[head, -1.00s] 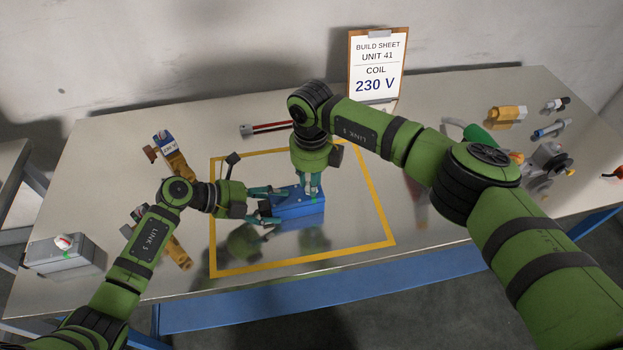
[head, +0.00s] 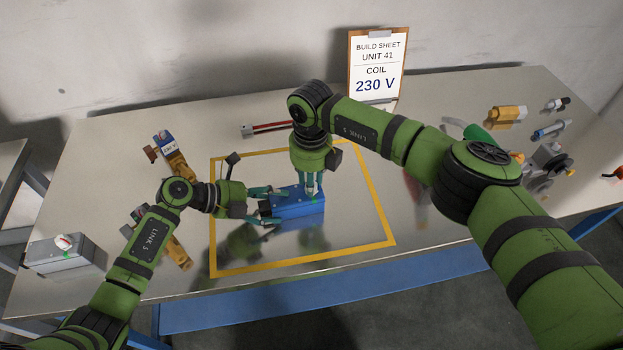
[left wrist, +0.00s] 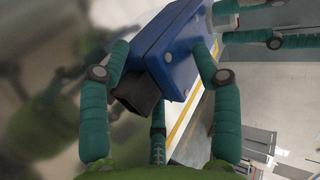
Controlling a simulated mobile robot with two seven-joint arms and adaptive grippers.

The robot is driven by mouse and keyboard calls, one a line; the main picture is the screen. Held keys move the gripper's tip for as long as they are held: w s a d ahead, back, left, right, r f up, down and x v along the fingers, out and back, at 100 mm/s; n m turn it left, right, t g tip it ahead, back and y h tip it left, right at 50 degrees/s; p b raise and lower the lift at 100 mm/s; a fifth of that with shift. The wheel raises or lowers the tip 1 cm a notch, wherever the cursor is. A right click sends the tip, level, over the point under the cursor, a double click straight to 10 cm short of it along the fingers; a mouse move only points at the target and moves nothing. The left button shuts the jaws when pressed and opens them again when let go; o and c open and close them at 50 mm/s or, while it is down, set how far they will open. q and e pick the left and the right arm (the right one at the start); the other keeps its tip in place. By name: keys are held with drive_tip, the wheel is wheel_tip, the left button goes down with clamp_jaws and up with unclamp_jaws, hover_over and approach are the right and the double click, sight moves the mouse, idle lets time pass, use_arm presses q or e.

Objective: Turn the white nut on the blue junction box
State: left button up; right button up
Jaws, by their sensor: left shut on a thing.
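The blue junction box (head: 298,208) sits inside the yellow outline on the table. My left gripper (head: 268,206) is shut on the box's left end, with fingers on opposite sides. In the left wrist view, the box (left wrist: 168,42) lies between those fingers, and a black fitting (left wrist: 138,95) sticks out of its near end. My right gripper (head: 312,190) points straight down at the top of the box. A pale part, likely the white nut (left wrist: 224,8), shows at its fingertips in the left wrist view. The fingers mostly hide the nut, so I cannot tell whether they grip it.
A build sheet (head: 377,68) reads coil 230 V. Brass valves with coils (head: 172,155) lie left of the outline. A grey box (head: 62,252) with a knob stands at far left. Several fittings (head: 506,115) lie at the right. The outline's front right is clear.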

use_arm(q)
drive_tip(key=shift+s+f, duration=0.25)
drive_tip(key=shift+f, duration=0.2)
use_arm(e)
drive_tip(key=shift+o, duration=0.5)
wheel_tip(320, 180, up, 12)
drive_tip(key=shift+s, duration=0.1)
use_arm(q)
drive_tip(key=o, duration=1.4)
drive_tip(key=shift+w+r, duration=0.1)
drive_tip(key=shift+w, duration=0.15)
drive_tip(key=shift+a+r, duration=0.1)
drive_tip(key=shift+r, duration=0.05)
